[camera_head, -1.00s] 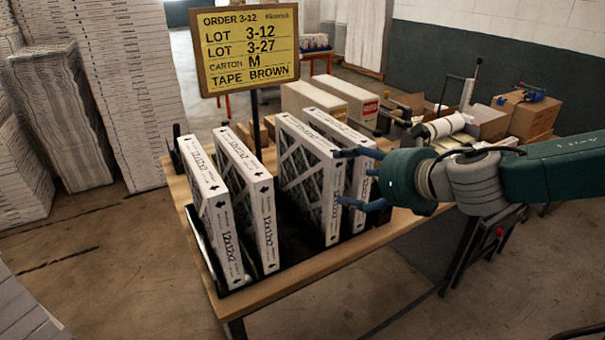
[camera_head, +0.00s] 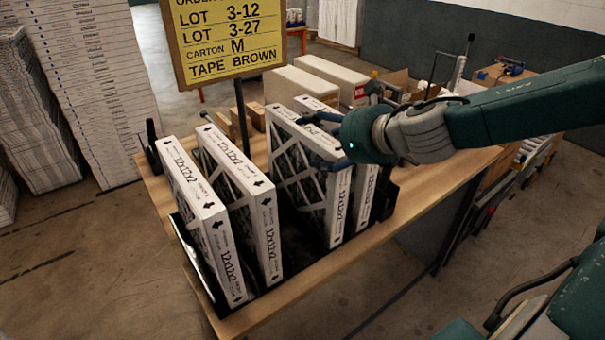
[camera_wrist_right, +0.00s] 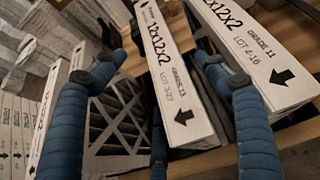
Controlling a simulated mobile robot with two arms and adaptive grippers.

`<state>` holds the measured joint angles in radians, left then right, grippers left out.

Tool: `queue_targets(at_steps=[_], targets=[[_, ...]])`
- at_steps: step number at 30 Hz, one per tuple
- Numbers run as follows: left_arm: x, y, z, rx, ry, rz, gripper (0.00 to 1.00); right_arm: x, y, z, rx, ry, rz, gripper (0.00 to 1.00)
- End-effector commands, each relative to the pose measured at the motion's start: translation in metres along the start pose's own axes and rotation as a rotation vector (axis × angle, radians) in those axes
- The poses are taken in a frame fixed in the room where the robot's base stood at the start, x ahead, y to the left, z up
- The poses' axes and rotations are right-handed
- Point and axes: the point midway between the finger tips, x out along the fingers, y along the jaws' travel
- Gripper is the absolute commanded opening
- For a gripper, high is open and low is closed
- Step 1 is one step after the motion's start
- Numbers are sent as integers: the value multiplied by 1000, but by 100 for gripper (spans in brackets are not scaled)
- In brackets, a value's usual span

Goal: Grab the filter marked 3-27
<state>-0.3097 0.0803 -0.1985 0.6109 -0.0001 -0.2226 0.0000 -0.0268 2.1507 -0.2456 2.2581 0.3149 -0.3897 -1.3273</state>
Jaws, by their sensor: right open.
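Several white-framed cardboard filters stand upright in a black rack (camera_head: 245,296) on the wooden table. In the right wrist view, the filter marked LOT 3-27 (camera_wrist_right: 183,90) is in the middle. In the head view it appears to be the third filter from the left (camera_head: 341,205). My right gripper (camera_head: 318,142) is above the two right-hand filters, with blue fingers spread. In the wrist view the open fingers (camera_wrist_right: 157,62) straddle the 3-27 filter, with a gap on the left; whether they touch it is unclear. My left gripper is out of view.
Another filter (camera_wrist_right: 265,60), with a different lot number, stands close on the right. Two filters (camera_head: 198,215) (camera_head: 258,210) stand to the left, beyond a gap. An order sign (camera_head: 232,40) on a pole rises behind the rack. Cartons (camera_head: 330,80) stand behind.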

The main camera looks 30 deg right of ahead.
Motion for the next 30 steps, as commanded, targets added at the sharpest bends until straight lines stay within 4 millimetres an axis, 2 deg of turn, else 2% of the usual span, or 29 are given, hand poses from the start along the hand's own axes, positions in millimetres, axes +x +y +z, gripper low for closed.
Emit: queue_targets(at_steps=[3, 13, 21, 30], targets=[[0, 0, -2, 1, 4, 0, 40, 11, 0, -1, 2, 2, 0, 73], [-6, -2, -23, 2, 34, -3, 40, 30, -1, -2, 5, 4, 0, 73], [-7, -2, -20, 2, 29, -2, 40, 60, -2, -2, 2, 3, -1, 73], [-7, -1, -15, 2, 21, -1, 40, 68, -2, 0, 2, -1, 0, 73]])
